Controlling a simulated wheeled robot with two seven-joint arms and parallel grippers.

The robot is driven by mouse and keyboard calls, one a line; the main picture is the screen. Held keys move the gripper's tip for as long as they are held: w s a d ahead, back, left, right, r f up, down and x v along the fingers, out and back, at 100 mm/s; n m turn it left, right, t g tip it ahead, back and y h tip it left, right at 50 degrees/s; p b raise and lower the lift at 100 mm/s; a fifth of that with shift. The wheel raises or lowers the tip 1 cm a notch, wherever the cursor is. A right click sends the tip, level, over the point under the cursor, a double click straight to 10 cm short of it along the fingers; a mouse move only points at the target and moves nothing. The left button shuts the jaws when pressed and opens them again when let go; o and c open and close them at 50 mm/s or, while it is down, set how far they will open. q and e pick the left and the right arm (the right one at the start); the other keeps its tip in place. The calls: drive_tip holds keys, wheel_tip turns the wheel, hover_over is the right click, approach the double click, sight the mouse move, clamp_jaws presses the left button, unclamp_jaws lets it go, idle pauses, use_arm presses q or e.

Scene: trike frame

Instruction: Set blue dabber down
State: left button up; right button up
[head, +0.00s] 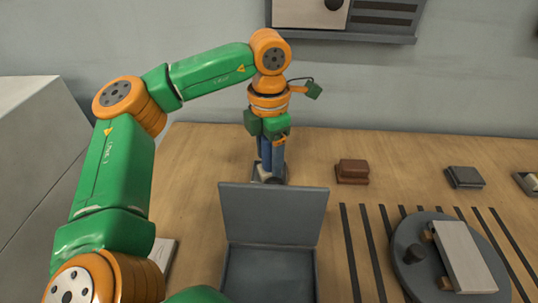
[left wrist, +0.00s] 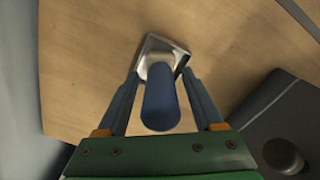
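The blue dabber (left wrist: 160,105) stands upright between the fingers of my left gripper (left wrist: 161,74), with its blue handle toward the wrist camera. Its pale foot (left wrist: 157,66) is on a small square metal-rimmed tray (left wrist: 178,45). Narrow gaps show between the handle and both fingers, so the gripper looks open around it. In the head view my left gripper (head: 270,165) points down at the tray (head: 256,175) behind the grey box, and the fingers largely hide the dabber. My right gripper is not in view.
An open grey box (head: 272,215) with a raised lid stands just in front of the tray. A brown block (head: 352,171) and a dark block (head: 465,177) lie to the right. A round turntable (head: 405,270) is at front right. The wooden top beside the tray is clear.

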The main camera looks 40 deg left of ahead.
use_arm(q)
drive_tip(key=shift+r, duration=0.1)
wheel_tip(320, 180, up, 12)
drive_tip(key=p, duration=0.4)
drive_tip(key=shift+r, duration=0.2)
drive_tip(key=shift+f, duration=0.1)
